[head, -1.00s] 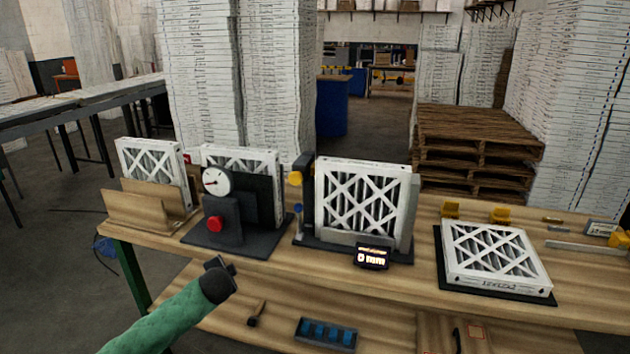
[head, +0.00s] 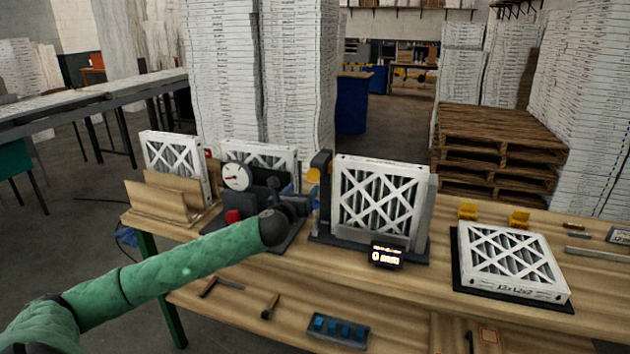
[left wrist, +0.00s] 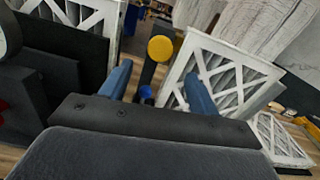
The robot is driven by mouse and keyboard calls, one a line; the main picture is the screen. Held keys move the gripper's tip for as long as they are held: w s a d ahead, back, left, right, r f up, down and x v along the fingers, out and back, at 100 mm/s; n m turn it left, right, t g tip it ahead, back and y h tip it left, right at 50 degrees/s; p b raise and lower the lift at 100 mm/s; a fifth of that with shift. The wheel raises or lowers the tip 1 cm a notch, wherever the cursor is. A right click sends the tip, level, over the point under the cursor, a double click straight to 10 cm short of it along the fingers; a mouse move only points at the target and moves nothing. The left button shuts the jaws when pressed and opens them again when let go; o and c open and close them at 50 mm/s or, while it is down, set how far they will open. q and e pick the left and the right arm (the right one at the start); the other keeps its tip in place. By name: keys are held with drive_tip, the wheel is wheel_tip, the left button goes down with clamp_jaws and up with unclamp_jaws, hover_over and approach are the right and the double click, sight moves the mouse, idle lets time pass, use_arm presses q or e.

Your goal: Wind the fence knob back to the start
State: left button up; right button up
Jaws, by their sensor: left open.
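The fence station (head: 322,210) is a dark upright post and base with a yellow knob (head: 312,175) above a smaller blue knob. In the left wrist view the yellow knob (left wrist: 160,48) and blue knob (left wrist: 146,91) show between my fingers, beyond the tips. I cannot tell which is the fence knob. A white-framed filter (head: 380,200) stands upright beside the post. The small display (head: 386,256) in front reads "0 mm". My left gripper (head: 300,199) is open and empty, just left of the post; its blue fingers (left wrist: 158,76) are spread. My right gripper is out of view.
Left of the post are a dial gauge (head: 236,176) with a red button (head: 233,216) and a wooden rack (head: 165,207) holding a filter. A flat filter (head: 512,262) lies on a black mat at right. A blue-celled tray (head: 338,330) sits on the lower shelf.

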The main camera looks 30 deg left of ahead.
sight(312, 177)
use_arm(q)
drive_tip(key=shift+m, duration=0.5)
drive_tip(key=p+x, duration=0.2)
drive_tip(key=x, duration=0.4)
drive_tip(key=shift+w+p, duration=0.15)
drive_tip(key=shift+p, duration=0.25)
drive_tip(key=shift+x, duration=0.75)
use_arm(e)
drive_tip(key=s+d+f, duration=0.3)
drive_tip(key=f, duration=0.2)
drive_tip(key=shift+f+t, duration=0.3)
use_arm(q)
drive_tip(key=shift+c, duration=0.4)
drive_tip(key=c, duration=0.9)
drive_tip(key=shift+n, duration=0.3)
